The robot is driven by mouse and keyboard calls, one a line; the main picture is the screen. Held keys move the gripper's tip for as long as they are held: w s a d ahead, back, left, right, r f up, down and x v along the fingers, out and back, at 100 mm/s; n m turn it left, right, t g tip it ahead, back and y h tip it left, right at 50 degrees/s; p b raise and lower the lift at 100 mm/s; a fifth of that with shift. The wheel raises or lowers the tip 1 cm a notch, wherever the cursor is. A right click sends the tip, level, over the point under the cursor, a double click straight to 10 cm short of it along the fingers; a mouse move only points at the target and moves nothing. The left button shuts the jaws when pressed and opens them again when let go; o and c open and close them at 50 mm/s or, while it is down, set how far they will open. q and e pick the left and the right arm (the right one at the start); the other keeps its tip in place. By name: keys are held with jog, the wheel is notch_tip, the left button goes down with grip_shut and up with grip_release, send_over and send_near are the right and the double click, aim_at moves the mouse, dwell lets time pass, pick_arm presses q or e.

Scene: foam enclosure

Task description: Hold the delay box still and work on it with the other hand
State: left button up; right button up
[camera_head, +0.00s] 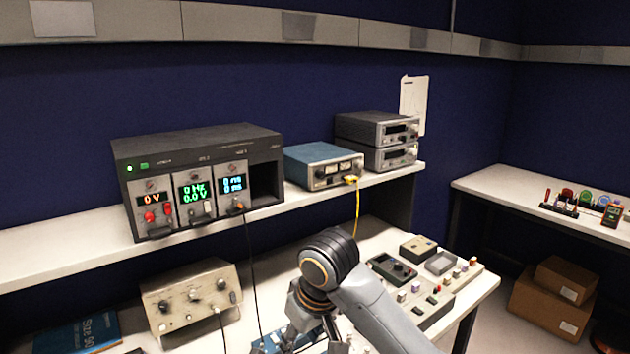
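No readable label marks the delay box, so I cannot tell which unit it is. A beige box with knobs (192,301) stands on the bench at the left, with a dark cable at its front. A blue object (268,344) lies at the bottom edge, partly hidden behind my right gripper (312,341). My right arm comes in from the lower right, with the gripper pointing down. Its fingers look spread around or in front of the blue object, but the tips are cut off, so contact is unclear. My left gripper is out of view.
A shelf (60,252) carries a rack with lit displays (198,178), a blue meter unit (323,165) and two stacked grey units (378,141). A yellow cable (357,208) hangs down behind my arm. A panel of small modules (428,305) lies right of my arm. A blue book (75,335) lies at left.

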jog(key=shift+v, duration=0.9)
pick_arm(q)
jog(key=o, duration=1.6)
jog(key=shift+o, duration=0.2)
